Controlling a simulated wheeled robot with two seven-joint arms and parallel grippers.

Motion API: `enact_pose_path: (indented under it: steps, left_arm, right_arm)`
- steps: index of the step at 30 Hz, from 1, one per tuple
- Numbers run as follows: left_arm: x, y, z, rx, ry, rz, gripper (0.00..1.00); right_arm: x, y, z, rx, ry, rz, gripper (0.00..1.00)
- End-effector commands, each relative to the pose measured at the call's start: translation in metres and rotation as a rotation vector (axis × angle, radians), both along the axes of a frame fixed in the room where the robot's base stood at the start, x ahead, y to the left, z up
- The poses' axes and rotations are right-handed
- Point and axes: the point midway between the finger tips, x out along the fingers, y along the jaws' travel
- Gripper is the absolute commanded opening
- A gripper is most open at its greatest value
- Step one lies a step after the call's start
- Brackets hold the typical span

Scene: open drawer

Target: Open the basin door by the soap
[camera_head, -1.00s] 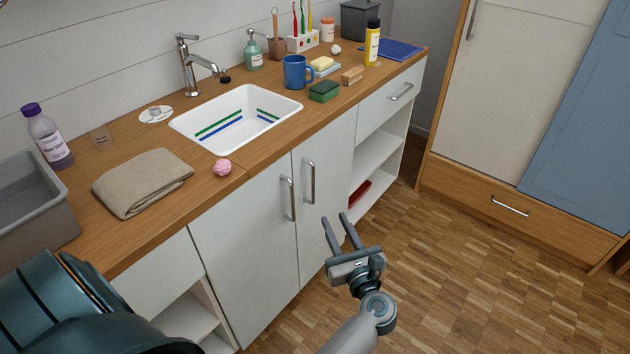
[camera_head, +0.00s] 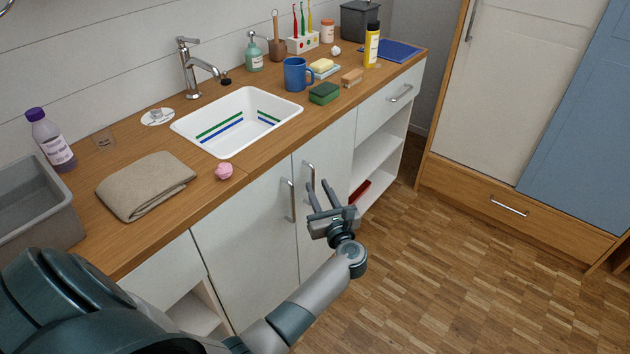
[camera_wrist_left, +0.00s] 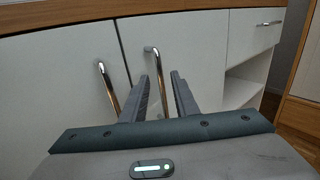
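The right basin door (camera_head: 333,150) is white and shut, on the side toward the yellow soap (camera_head: 321,65), which lies on a dish on the counter. Its upright metal handle (camera_head: 309,172) also shows in the left wrist view (camera_wrist_left: 154,62). My left gripper (camera_head: 317,185) is in front of this door, at the lower part of the handle. In the left wrist view my gripper (camera_wrist_left: 160,76) has its fingers apart, with the handle showing between them. I cannot tell whether the fingers reach around it. My right gripper is not in view.
The left basin door (camera_head: 245,235) is shut, with its own handle (camera_head: 291,202) close by. A drawer (camera_head: 390,95) and open shelves are on the right. The counter with the white sink (camera_head: 185,128) is above. The wooden floor (camera_head: 440,270) is clear.

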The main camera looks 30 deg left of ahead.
Motion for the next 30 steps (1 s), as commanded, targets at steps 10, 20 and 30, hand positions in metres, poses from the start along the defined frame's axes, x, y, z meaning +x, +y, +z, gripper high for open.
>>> enact_pose_path:
  steps: [10,20,30]
  left_arm:
    - [0.021,0.026,0.000,0.001,0.001,0.000,0.27]
    - [0.022,0.028,0.000,-0.001,0.001,0.000,0.27]
    - [0.022,0.027,0.000,-0.001,0.001,0.000,0.00]
  right_arm:
    - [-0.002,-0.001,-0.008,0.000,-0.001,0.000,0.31]
    - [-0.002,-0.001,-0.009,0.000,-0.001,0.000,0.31]
    - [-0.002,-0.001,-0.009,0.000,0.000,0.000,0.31]
